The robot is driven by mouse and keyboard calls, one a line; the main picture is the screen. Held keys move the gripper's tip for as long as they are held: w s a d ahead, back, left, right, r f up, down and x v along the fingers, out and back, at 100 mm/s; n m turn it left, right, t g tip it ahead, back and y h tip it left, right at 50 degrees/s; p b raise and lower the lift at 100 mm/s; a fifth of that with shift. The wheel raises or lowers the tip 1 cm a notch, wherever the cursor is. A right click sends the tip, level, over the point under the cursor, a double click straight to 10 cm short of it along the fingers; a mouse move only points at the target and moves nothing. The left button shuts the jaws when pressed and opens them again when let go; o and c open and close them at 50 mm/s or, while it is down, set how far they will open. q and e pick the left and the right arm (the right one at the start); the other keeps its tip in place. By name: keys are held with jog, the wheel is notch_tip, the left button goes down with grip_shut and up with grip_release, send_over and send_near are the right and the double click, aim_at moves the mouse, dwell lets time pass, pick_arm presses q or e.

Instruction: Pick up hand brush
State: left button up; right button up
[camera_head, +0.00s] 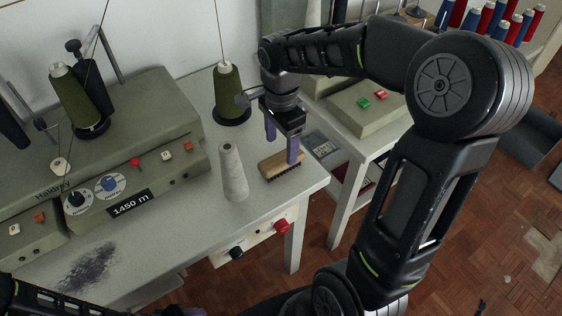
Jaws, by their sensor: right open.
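The hand brush (279,164) has a tan wooden back and dark bristles. It lies on the grey-white table (215,202) near its right corner. My right gripper (281,152) points down right at the brush, with its two purple fingers apart. One finger is at the brush's far left side and the other overlaps its right end. I cannot tell whether they touch it.
A pale thread cone (233,172) stands just left of the brush. A green thread spool (229,95) stands behind it. The winding machine (125,160) fills the table's left and back. A patch of dark lint (88,267) lies at the front left. A gap separates the second table at right.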

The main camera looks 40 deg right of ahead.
aim_at(282, 158)
jog(key=shift+f, duration=0.4)
jog(key=shift+f, duration=0.1)
notch_tip(282, 158, down, 5)
jog(key=shift+w+d+f, duration=0.1)
jog(key=shift+c, duration=0.6)
grip_shut()
dwell(0.6)
